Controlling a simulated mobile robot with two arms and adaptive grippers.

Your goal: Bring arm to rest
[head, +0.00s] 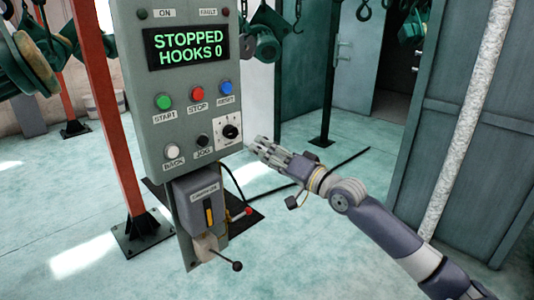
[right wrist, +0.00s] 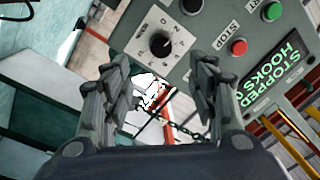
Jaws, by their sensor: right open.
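My right arm (head: 372,213) reaches in from the lower right in the head view, stretched toward a grey control box. Its right gripper (head: 258,147) is just right of the box's lower right edge, near the black rotary dial (head: 230,131). In the right wrist view the right gripper (right wrist: 163,78) has its fingers spread with nothing held between them. The dial (right wrist: 157,44) shows beyond the fingertips, apart from them. My left gripper is not in view.
The control box (head: 185,95) has a display reading "STOPPED HOOKS 0", buttons, and a lever unit (head: 203,205) below. A red post (head: 107,110) stands left. A green cabinet (head: 475,130) stands right of my arm. Hooks hang above. Open floor (head: 310,255) lies below my arm.

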